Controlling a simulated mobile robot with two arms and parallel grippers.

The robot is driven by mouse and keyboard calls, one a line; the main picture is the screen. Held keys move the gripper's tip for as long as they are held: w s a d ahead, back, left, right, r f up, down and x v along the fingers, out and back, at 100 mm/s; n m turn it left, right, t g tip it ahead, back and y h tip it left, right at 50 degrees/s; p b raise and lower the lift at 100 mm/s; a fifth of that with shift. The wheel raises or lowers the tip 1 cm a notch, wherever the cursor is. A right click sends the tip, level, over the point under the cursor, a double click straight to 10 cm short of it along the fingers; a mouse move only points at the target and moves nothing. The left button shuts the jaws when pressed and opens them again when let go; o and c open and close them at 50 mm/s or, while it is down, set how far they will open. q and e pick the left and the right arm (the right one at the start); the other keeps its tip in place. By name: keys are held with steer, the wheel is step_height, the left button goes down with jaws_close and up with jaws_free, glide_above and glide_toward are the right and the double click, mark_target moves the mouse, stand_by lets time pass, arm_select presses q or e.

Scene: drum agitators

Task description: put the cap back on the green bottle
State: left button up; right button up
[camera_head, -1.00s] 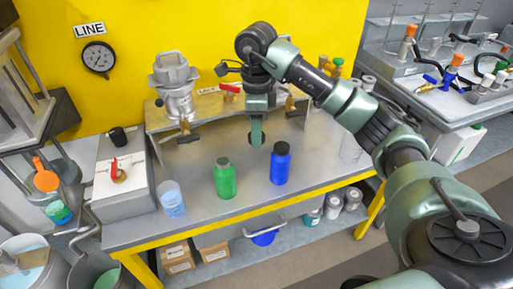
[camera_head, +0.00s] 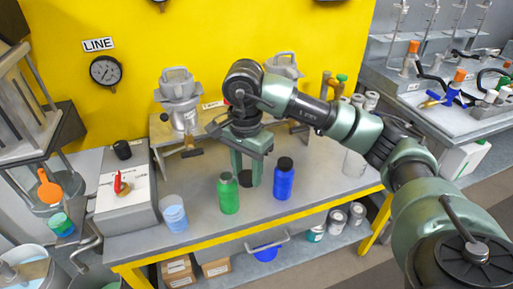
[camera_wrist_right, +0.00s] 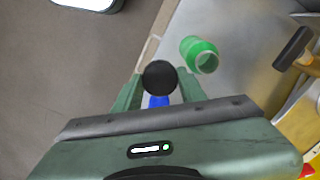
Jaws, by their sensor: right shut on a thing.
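The green bottle (camera_head: 229,196) stands upright on the bench, and its mouth looks open and uncapped. It also shows in the right wrist view (camera_wrist_right: 202,56), with the open mouth visible. My right gripper (camera_head: 247,172) is shut on a black cap (camera_head: 245,178), between the green bottle and the blue bottle in the head view and apart from the green one. In the right wrist view the round cap (camera_wrist_right: 159,77) sits between the fingertips. My left gripper is not in view.
A blue bottle (camera_head: 283,182) with a black top stands close to the right of the gripper. A translucent blue beaker (camera_head: 173,214) stands left of the green bottle.

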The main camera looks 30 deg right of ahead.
steer(key=s+a+f+n, duration=0.3)
steer(key=s+a+n, duration=0.3)
steer(key=s+n, duration=0.4)
steer(key=n, duration=0.3)
steer(key=shift+s+a+f+n, duration=0.2)
steer(key=shift+a+f+n, duration=0.05)
steer(key=shift+a+n, duration=0.05)
